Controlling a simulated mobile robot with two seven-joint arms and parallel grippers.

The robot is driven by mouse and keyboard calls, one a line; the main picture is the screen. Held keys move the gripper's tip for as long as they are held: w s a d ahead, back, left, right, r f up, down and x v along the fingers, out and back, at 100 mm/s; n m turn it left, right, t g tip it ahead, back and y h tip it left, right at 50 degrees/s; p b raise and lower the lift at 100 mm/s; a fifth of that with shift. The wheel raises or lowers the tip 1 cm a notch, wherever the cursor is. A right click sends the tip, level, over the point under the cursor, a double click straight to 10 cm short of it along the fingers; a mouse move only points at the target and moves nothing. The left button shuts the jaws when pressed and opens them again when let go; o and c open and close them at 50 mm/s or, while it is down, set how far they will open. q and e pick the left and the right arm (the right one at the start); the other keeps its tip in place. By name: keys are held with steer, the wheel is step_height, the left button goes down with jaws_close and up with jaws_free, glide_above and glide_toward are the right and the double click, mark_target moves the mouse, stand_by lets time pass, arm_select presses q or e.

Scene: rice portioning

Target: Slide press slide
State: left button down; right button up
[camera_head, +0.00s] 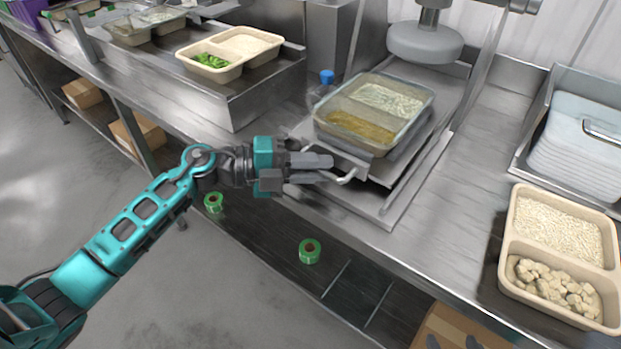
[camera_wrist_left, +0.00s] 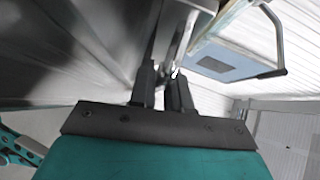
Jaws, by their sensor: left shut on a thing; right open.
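My left gripper (camera_head: 312,168) is shut on the handle (camera_head: 346,178) of the press slide (camera_head: 392,205). In the left wrist view my left gripper's fingers (camera_wrist_left: 163,92) are close together, and the handle is hard to make out. On the slide, under the press head, stands a clear tray with a rice compartment (camera_head: 388,100) and a yellow-brown food compartment (camera_head: 358,127). The round grey press head (camera_head: 424,42) hangs raised behind and above the tray. Two dark tips at the bottom edge look like my right gripper (camera_head: 453,342), apart and empty.
A beige tray (camera_head: 509,265) with rice and diced pieces sits at the right. A metal bin (camera_head: 519,150) holds stacked pale lids. Another beige tray (camera_head: 245,68) stands on the left shelf. A blue-capped bottle (camera_head: 326,78) is beside the press. Green tape rolls (camera_head: 310,251) lie below the counter.

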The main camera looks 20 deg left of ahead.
arm_select(q)
steer(key=c, duration=1.2)
jaws_free()
steer(key=b+v, duration=0.1)
steer(key=v, duration=1.2)
steer(key=shift+w, duration=0.15)
steer(key=shift+c, duration=0.4)
